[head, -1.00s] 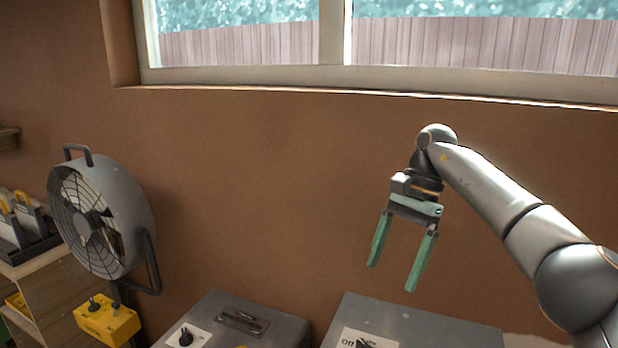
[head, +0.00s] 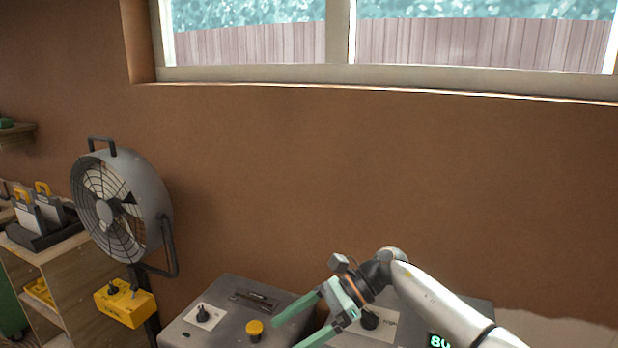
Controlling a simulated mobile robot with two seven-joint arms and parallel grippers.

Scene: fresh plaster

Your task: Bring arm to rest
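My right arm comes in from the lower right. The gripper points down and to the left, in front of two grey control boxes. The left grey box (head: 190,328) has a black knob (head: 203,314) and a yellow button (head: 254,330). The right grey box (head: 478,304) is partly hidden behind my arm; a black knob (head: 369,319) and a lit green display (head: 439,342) show on it. My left gripper is not in view.
A grey drum fan (head: 150,190) stands at the left, with a yellow control box (head: 125,303) below it. A wooden shelf unit (head: 70,280) holds a dark tray of tools (head: 45,222). A window (head: 340,40) is in the brown wall (head: 300,180). The wall area above the boxes is clear.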

